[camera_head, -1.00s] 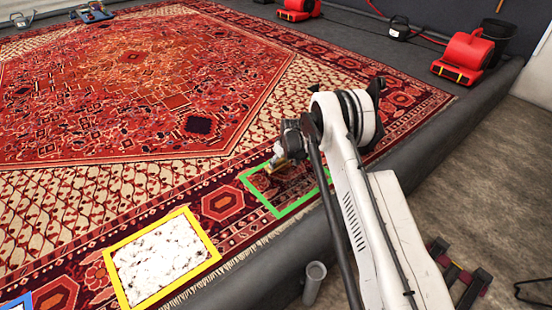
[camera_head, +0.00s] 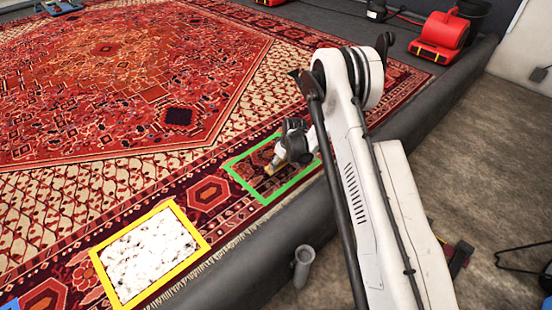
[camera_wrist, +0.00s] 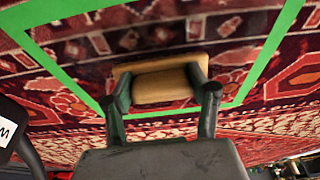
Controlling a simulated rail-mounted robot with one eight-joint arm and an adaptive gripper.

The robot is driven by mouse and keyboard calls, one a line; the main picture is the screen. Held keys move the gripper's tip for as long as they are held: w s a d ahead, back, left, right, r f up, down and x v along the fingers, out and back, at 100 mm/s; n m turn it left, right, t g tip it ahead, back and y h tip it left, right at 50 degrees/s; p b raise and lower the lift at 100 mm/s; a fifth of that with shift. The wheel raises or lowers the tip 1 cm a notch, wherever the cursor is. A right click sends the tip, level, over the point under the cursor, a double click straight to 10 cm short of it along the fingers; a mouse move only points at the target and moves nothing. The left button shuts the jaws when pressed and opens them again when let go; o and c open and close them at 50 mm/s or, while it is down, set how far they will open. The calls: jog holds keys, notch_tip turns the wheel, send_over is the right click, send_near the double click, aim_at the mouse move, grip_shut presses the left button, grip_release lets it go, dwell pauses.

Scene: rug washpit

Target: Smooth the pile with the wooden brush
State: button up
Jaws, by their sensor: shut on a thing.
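The wooden brush (camera_wrist: 162,88) is a tan block held between the two dark fingers of my gripper (camera_wrist: 160,92). In the head view the brush (camera_head: 277,162) is a small tan shape at the end of my gripper (camera_head: 284,157), within the outline of the green frame (camera_head: 247,189). The green frame (camera_wrist: 75,85) also borders the brush in the wrist view. The red patterned rug pile (camera_head: 245,172) shows inside it. The brush's underside is hidden, so I cannot tell whether it touches the pile.
A yellow frame (camera_head: 193,222) around a white speckled patch (camera_head: 150,255) lies left on the rug. A dark raised edge (camera_head: 245,270) runs along the rug's near side, with a grey pipe stub (camera_head: 302,265) beside it. A red blower (camera_head: 440,38) stands at the back right.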

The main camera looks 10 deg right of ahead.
jog(key=s+d, duration=0.2)
jog(key=s, duration=0.1)
jog(key=s+d, duration=0.2)
jog(key=s, duration=0.1)
jog(key=s+d, duration=0.2)
jog(key=s, duration=0.1)
jog(key=shift+s+d, duration=0.15)
jog(key=shift+d, duration=0.05)
notch_tip(320, 180, up, 8)
jog(key=p, duration=0.3)
jog(key=shift+r, duration=0.1)
jog(key=s+r+m+h+b, duration=0.1)
jog(key=s+r+m, duration=0.2)
jog(key=r, duration=0.9)
jog(key=s+r+m+h+b, duration=0.1)
jog(key=s+r+m, duration=0.3)
jog(key=s+r, duration=0.4)
notch_tip(320, 180, up, 4)
jog(key=shift+r+t+b, duration=0.2)
jog(key=shift+t+b, duration=0.1)
jog(key=shift+b, duration=0.15)
jog(key=shift+w+a, duration=0.1)
jog(key=shift+w, duration=0.05)
